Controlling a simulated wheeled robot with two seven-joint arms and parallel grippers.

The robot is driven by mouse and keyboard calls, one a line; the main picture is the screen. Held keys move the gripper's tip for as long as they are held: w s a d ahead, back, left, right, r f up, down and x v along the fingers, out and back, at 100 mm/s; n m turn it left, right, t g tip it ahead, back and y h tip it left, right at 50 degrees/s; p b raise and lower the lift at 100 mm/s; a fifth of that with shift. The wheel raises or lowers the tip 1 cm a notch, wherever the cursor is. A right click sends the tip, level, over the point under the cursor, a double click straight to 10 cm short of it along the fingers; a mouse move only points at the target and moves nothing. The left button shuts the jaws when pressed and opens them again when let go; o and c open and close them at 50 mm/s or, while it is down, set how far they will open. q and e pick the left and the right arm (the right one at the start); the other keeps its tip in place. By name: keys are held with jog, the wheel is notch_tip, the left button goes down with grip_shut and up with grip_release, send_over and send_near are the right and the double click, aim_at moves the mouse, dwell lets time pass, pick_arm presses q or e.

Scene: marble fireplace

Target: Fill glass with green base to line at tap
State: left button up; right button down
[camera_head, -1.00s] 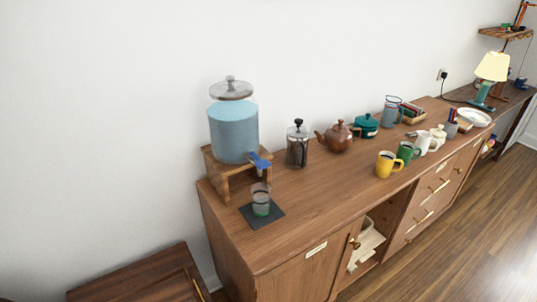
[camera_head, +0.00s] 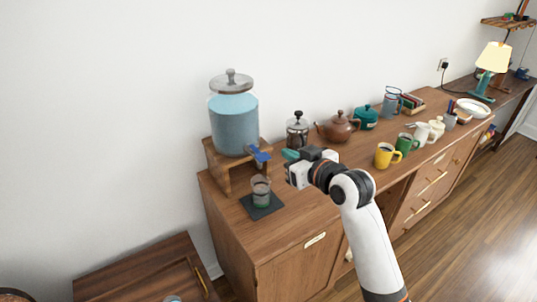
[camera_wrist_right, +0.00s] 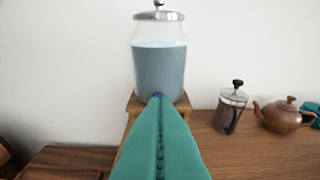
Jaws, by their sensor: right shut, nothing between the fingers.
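The glass with the green base (camera_head: 261,192) stands upright on a dark square mat (camera_head: 274,206) below the tap. The glass jar dispenser (camera_head: 233,125), largely full of blue liquid, sits on a wooden stand (camera_head: 220,172); it also shows in the right wrist view (camera_wrist_right: 158,68). Its blue tap (camera_head: 259,154) faces the front. My right gripper (camera_head: 289,155) is shut and empty, just right of the tap, with its teal fingers pointing left. In the right wrist view the fingers (camera_wrist_right: 158,100) hide most of the tap, and the glass is not seen there. My left gripper is not in view.
A French press (camera_head: 297,130) and a brown teapot (camera_head: 338,127) stand behind my right gripper. A yellow mug (camera_head: 387,155), a green mug (camera_head: 406,144) and other crockery line the sideboard (camera_head: 290,232) to the right. A lower wooden cabinet (camera_head: 140,272) is at lower left.

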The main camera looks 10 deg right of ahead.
jog(key=shift+r, duration=0.1)
jog(key=p, duration=0.2)
send_over(265, 157)
jog(key=s, duration=0.2)
notch_tip(265, 157, down, 2)
jog(key=shift+w+d+f+p, duration=0.15)
jog(key=shift+f+p, duration=0.1)
jog(key=shift+f, duration=0.9)
jog(key=shift+d+f+p, duration=0.15)
jog(key=shift+f+p, duration=0.1)
jog(key=shift+f, duration=0.9)
jog(key=f+t+b, duration=0.1)
jog(key=b, duration=0.3)
jog(key=shift+f, duration=0.3)
dwell(3.0)
